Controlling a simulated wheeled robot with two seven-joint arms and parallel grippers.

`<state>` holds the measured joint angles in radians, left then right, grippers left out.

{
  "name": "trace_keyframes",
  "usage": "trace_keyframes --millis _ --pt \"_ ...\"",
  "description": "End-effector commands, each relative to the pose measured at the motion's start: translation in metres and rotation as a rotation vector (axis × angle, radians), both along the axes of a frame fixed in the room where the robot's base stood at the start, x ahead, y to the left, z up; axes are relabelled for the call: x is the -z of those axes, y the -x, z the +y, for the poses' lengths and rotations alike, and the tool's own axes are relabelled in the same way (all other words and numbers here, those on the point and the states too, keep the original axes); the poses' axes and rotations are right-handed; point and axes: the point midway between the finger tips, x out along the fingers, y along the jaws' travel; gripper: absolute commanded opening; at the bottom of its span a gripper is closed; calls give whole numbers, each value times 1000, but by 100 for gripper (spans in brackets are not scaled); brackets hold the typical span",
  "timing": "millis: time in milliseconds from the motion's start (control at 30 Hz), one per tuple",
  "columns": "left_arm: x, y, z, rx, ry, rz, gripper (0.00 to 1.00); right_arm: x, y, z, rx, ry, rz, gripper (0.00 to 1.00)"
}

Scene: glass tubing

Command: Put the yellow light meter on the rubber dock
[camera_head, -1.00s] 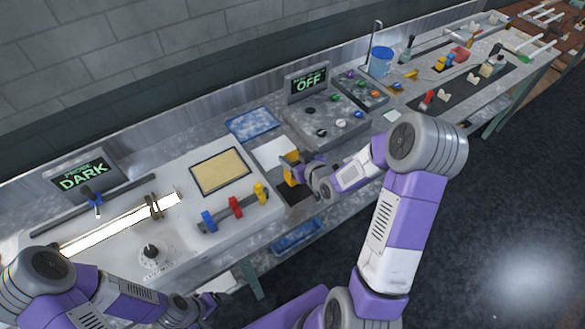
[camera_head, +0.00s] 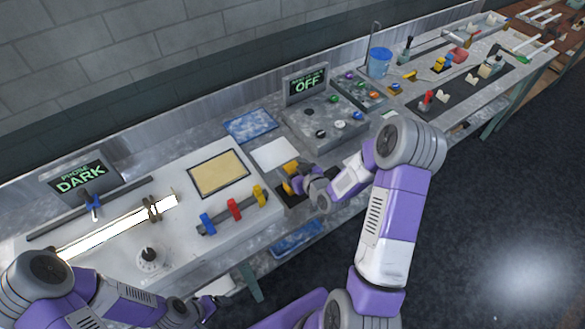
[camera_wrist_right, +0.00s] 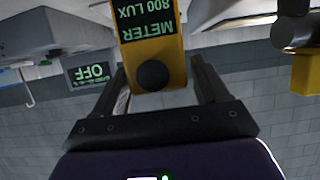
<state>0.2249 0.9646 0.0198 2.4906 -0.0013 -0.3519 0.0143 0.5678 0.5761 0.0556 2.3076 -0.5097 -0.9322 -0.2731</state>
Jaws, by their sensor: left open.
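The yellow light meter (camera_head: 291,177) is upright over the dark rubber dock (camera_head: 283,197) at the front edge of the bench. It fills the space between the fingers of my right gripper (camera_head: 309,181), which appears shut on it. In the right wrist view the meter (camera_wrist_right: 158,48) shows upside down, reading "METER 800 LUX", with a black round knob between the fingers of the right gripper (camera_wrist_right: 160,80). Whether its base touches the dock is hidden. My left gripper (camera_head: 212,305) is open and empty at the lower left, in front of the bench.
A white panel with red, blue and yellow clamps (camera_head: 234,208) lies left of the dock. A white sheet (camera_head: 275,153) lies behind it. A control box with an OFF display (camera_head: 306,84) stands behind right. A blue tray (camera_head: 296,238) is below the bench edge.

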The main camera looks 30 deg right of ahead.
Motion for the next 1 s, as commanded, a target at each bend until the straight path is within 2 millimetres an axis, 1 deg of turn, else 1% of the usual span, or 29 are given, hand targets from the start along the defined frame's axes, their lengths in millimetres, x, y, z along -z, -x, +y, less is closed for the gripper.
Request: trace_keyframes --millis 33,67,333,467,567,767,800,900,1000 --pt "0 0 0 0 0 0 83 -1 0 0 0 0 0 82" --pt "0 0 0 0 0 0 83 -1 0 0 0 0 0 85" --pt "-1 0 0 0 0 0 83 -1 0 0 0 0 -1 85" --pt "-7 0 0 0 0 0 83 -6 0 0 0 0 0 85" --pt "-4 0 0 0 0 0 83 -11 16 -3 2 2 -1 85" --pt "-1 0 0 0 0 0 83 -29 60 -6 5 2 -2 85" --pt "-13 0 0 0 0 1 83 -35 69 -7 5 -1 5 85" --pt "-29 0 0 0 0 0 83 -45 87 -7 2 -3 3 85" --pt "-42 0 0 0 0 0 83 -45 88 -8 0 -3 4 85"
